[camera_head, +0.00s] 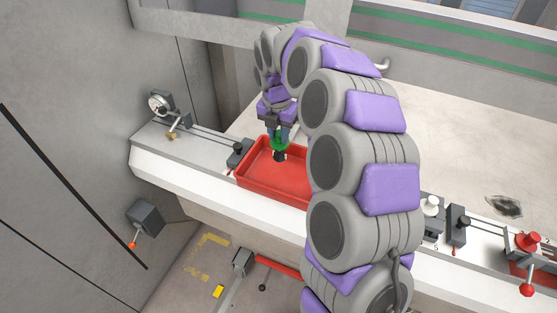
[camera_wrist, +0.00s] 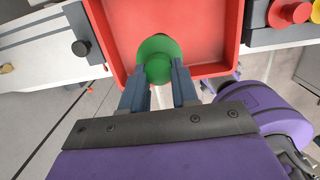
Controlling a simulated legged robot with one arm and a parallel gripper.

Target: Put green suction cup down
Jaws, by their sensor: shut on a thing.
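The green suction cup (camera_wrist: 158,58) is between the fingertips of my gripper (camera_wrist: 158,90) in the wrist view. It also shows in the head view (camera_head: 279,144), with a dark part below it. My gripper (camera_head: 279,138) points down and is shut on it. Cup and gripper are over the red tray (camera_head: 240,177), towards its left part. I cannot tell whether the cup touches the tray floor. The tray's right end is hidden behind my arm in the head view. The tray's rim (camera_wrist: 238,40) also shows in the wrist view.
The tray sits on a light machine ledge (camera_head: 190,160). A dark clamp block (camera_head: 240,152) stands at its left end. A dial gauge (camera_head: 160,103) is further left. A white knob (camera_head: 430,205) and a red knob (camera_head: 528,242) are at right. The visible tray floor around the cup looks empty.

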